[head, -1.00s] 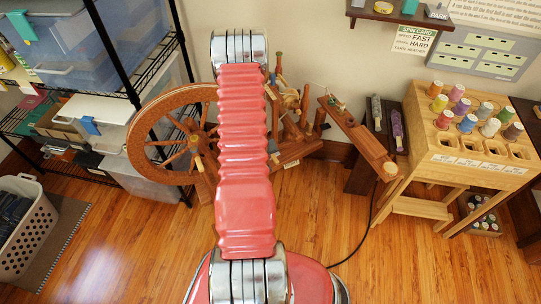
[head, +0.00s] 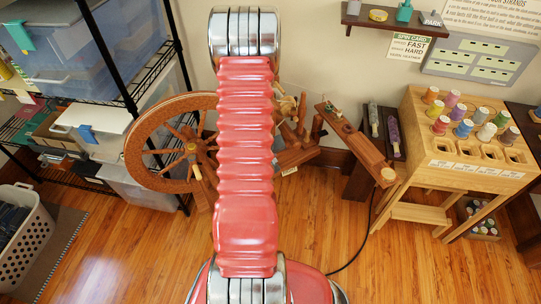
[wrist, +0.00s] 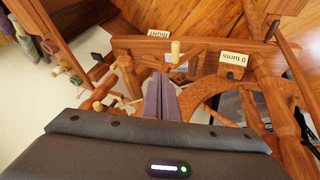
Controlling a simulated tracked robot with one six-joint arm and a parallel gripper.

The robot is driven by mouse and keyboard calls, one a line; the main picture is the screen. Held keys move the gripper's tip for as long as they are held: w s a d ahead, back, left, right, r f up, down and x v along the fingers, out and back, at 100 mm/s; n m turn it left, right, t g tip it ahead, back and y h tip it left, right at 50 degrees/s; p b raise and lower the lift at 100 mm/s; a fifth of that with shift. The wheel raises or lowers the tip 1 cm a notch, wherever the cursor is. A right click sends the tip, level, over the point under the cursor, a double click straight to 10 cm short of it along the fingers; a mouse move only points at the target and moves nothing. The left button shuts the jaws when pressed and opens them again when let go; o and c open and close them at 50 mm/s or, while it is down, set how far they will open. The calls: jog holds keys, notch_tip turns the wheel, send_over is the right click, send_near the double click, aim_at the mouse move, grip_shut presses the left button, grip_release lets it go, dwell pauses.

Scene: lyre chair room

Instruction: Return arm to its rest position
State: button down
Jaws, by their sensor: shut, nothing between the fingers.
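My gripper (wrist: 161,78) shows in the wrist view as two slim purple-grey fingers side by side, shut with nothing between them. They point at the wooden spinning wheel (wrist: 205,54), whose beam and rim fill much of that view; I cannot tell the exact gap. In the head view, my red ribbed arm stands up the middle of the picture with a chrome joint at its top. It covers part of the spinning wheel (head: 130,145). My gripper is hidden there.
Black wire shelving (head: 112,50) with bins stands at left, above a white basket (head: 30,235). A wooden thread rack (head: 430,150) with several spools stands at right. A small wall shelf (head: 395,18) is at top right. Wooden floor (head: 400,270) is clear at front right.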

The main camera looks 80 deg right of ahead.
dwell(0.8)
jog(key=w+a+f+m+t+y, duration=0.1)
jog(key=w+a+f+m+y, duration=0.15)
jog(key=a, duration=0.55)
jog(key=w+a+r+n+y, duration=0.2)
jog(key=w+a+r, duration=0.4)
jog(key=a+r, duration=0.25)
jog(key=w+a+r+n+y, duration=0.2)
jog(key=w+a+r, duration=0.5)
jog(key=a+r, duration=0.15)
jog(key=w+a+r+n+t, duration=0.1)
jog(key=a+r+n, duration=0.4)
jog(key=a+r, duration=0.7)
jog(key=w+a+r+n+t, duration=0.1)
jog(key=a+r+n+t, duration=0.3)
jog(key=a+r, duration=0.7)
jog(key=a+n, duration=0.1)
jog(key=a, duration=0.5)
jog(key=shift+r, duration=0.4)
